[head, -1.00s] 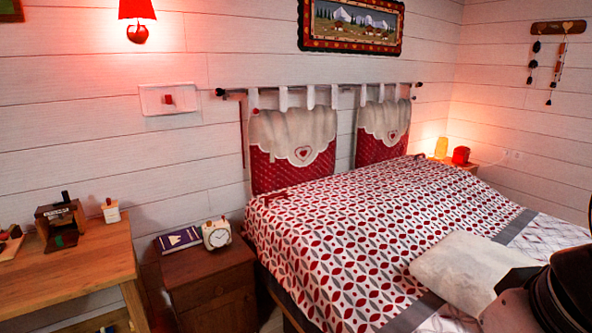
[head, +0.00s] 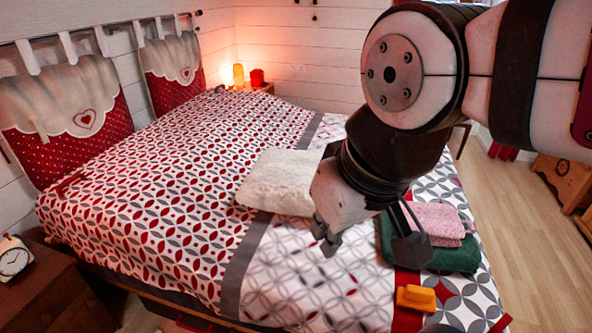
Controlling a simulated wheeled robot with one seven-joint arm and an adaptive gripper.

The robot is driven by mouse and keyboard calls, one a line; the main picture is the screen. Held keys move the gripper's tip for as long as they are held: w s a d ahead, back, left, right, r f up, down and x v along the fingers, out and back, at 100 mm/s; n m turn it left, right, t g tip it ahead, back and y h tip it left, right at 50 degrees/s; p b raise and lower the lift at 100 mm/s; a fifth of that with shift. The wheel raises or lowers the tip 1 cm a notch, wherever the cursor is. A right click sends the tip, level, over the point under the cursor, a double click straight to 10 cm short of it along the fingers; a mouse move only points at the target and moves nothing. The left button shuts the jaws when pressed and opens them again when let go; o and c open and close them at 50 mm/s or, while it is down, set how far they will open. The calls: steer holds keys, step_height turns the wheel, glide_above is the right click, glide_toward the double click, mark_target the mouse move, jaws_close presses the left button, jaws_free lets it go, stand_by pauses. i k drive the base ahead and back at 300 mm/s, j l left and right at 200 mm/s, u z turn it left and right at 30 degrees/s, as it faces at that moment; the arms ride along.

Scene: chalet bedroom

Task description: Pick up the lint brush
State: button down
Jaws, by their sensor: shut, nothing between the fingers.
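A small orange object (head: 415,297), which may be the lint brush, lies on the red band near the foot of the bed in the head view. Its shape is too small to identify with certainty. My gripper (head: 327,241) hangs over the bed, up and to the left of the orange object and apart from it. It is shut and empty. My arm and wrist cover part of the bed behind them.
The patterned bed (head: 165,190) fills the middle. A cream pillow (head: 278,182), pink folded cloth (head: 437,222) and green cloth (head: 455,257) lie near my gripper. A nightstand with a clock (head: 14,257) is at left. Wooden floor (head: 520,220) is clear at right.

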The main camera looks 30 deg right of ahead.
mark_target(413, 297)
steer(key=l+z, duration=0.15)
steer(key=z, duration=1.05)
